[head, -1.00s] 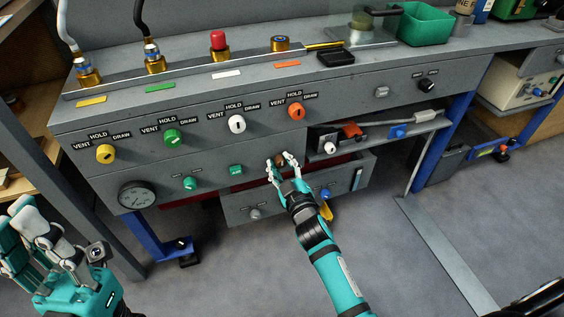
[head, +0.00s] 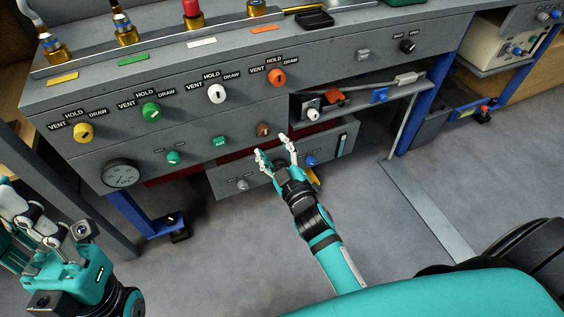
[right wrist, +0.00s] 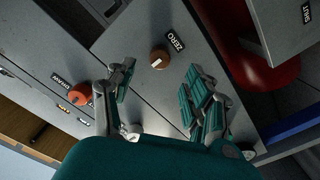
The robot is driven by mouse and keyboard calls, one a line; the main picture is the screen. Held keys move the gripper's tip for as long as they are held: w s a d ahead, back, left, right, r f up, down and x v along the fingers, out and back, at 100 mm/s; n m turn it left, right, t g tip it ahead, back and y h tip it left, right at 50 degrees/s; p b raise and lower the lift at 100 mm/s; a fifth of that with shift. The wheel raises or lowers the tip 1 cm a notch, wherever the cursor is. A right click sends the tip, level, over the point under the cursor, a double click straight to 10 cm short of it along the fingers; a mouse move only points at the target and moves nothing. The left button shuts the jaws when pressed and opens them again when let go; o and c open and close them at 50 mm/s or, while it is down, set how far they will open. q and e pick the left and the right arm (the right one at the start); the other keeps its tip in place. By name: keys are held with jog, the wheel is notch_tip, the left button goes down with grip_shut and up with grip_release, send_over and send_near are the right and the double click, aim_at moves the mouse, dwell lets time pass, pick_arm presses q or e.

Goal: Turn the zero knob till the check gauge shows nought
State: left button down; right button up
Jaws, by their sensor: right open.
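The zero knob (head: 263,129) is a small brown knob on the grey front panel, above the open drawer. In the right wrist view the brown knob (right wrist: 159,59), with a pale mark on its face, sits beside a ZERO label (right wrist: 176,41). My right gripper (head: 274,147) is open and empty, its fingertips just below the knob and apart from it. The check gauge (head: 121,174) is a round dial at the panel's lower left; its reading is too small to tell. My left gripper (head: 45,235) is at the lower left, away from the panel, partly cut off.
Yellow (head: 84,132), green (head: 151,111), white (head: 217,93) and orange (head: 277,77) valve knobs line the panel above. A green button (head: 220,142) and a small green knob (head: 173,158) are left of the zero knob. The drawer (head: 230,178) stands open below.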

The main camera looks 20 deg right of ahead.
jog(key=s, duration=0.6)
jog(key=shift+d, duration=0.1)
